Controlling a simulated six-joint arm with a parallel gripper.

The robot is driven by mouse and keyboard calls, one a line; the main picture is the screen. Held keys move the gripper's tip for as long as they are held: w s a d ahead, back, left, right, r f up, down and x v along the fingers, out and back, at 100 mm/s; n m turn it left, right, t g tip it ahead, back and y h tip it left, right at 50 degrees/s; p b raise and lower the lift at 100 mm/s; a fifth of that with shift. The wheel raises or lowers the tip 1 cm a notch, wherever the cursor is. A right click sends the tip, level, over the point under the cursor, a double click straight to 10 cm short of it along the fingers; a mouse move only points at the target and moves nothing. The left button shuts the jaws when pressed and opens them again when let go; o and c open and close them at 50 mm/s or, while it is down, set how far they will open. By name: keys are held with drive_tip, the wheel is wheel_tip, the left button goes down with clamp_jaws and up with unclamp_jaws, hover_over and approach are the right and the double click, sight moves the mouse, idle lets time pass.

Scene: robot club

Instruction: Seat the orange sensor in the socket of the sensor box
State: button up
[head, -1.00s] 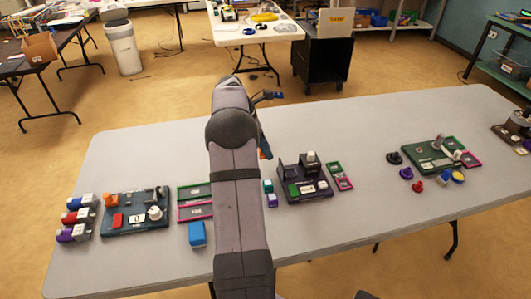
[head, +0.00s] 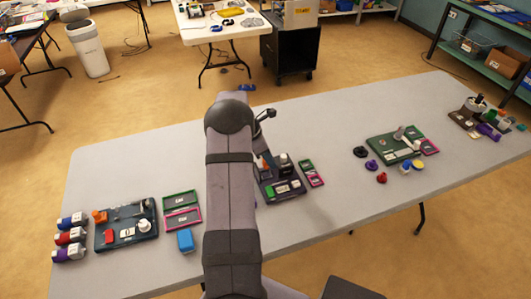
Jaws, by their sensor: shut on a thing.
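My gripper (head: 264,154) is mostly hidden behind my own arm, above the left part of a dark purple board. A small orange piece, likely the orange sensor (head: 264,163), shows at its fingertips; the grip itself is too small to see clearly. The dark purple board, which looks like the sensor box (head: 285,197), stands mid-table with a dark upright block, a green piece and a white piece on it. Its left side is covered by my arm. I cannot make out the socket or whether the orange piece touches the board.
Green and pink trays (head: 180,199) and a blue block (head: 185,240) lie left of my arm. Farther left is a dark green board (head: 125,240) with an orange block on it. Another green board (head: 380,150) stands right, near loose knobs. Bare table lies along the front right.

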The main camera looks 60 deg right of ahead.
sight(271, 172)
drive_tip(key=shift+w+d, duration=0.55)
drive_tip(key=shift+f, duration=0.15)
drive_tip(key=shift+f+b, duration=1.85)
drive_tip(key=shift+f, duration=0.05)
drive_tip(key=shift+r+p, duration=0.1)
drive_tip(key=shift+p, duration=0.2)
drive_tip(key=shift+f+p, duration=0.35)
drive_tip(key=shift+p, duration=0.15)
idle(0.3)
drive_tip(key=shift+f+b, duration=0.35)
drive_tip(key=shift+f, duration=0.65)
idle(1.1)
